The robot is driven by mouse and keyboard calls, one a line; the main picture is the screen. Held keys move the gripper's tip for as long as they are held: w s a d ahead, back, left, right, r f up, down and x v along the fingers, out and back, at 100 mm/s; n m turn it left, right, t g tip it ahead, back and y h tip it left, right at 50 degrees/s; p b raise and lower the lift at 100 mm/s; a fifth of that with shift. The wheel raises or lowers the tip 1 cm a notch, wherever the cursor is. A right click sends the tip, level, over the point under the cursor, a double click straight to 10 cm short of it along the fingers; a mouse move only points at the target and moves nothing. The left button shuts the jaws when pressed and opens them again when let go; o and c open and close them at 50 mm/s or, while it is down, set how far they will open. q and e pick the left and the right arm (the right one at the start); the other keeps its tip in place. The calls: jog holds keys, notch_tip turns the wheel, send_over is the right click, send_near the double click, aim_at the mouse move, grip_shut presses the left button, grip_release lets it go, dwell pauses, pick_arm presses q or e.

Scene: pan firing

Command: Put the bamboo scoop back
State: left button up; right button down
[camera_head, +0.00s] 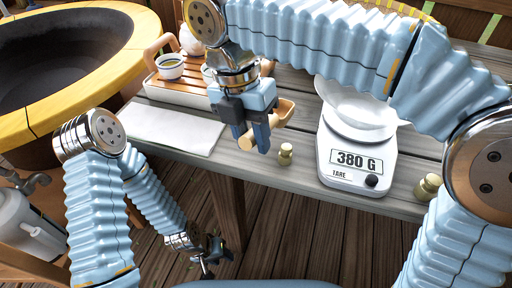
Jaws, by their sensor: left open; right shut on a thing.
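The bamboo scoop (283,113) is light tan and shows in the head view at the middle of the table. My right gripper (257,138) is shut on it above the wooden table (300,152), with the fingers pointing down and partly hiding the scoop. The scoop sticks out on both sides of the fingers. I cannot tell whether it touches the table. My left gripper (210,264) is open and empty, low in front of the table and over the plank floor.
A white cloth (172,125) and a wooden tea tray (180,92) with cups lie left. A large yellow-rimmed pan (142,70) is far left.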

jog(key=f, duration=0.3)
jog(key=shift+w+d, duration=0.25)
jog(key=shift+d, duration=0.1)
jog(key=shift+f, duration=0.3)
jog(key=shift+f, duration=0.2)
jog(key=c, duration=0.8)
grip_release()
